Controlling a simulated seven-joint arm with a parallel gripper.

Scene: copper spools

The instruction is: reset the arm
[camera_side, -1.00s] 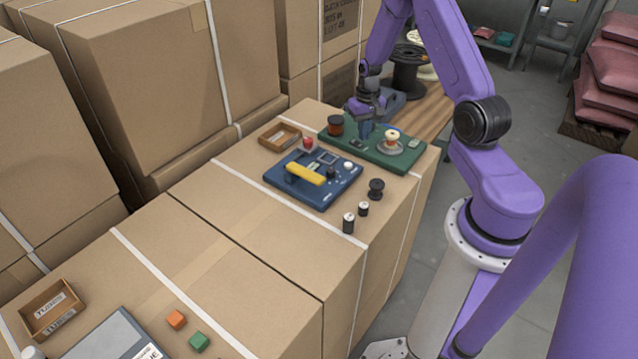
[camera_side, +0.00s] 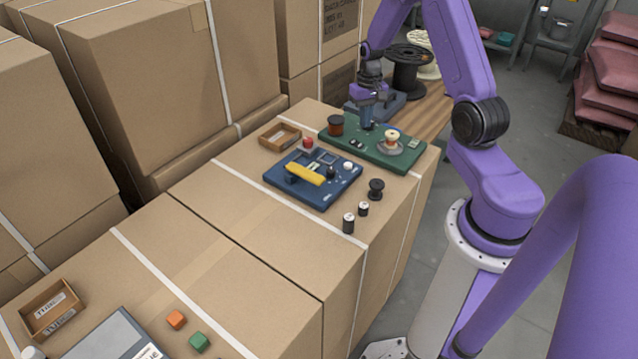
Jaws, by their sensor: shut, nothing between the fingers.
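My gripper (camera_side: 367,124) is shut and empty. It points down at the far part of the green board (camera_side: 380,161), over or just behind it; I cannot tell whether it touches. A copper spool (camera_side: 335,125) stands on the board left of my gripper. A pale spool (camera_side: 391,140) stands on a round grey dish (camera_side: 391,150) to its right. A small dark part (camera_side: 356,144) lies on the board in front of my gripper.
A blue board (camera_side: 322,196) with a yellow bar (camera_side: 305,173) lies nearer. A small wooden tray (camera_side: 280,137) is to its left. A black spool (camera_side: 376,188) and batteries (camera_side: 348,223) stand near the carton's right edge. Tall cartons (camera_side: 150,80) stand at left. The middle carton top is mostly clear.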

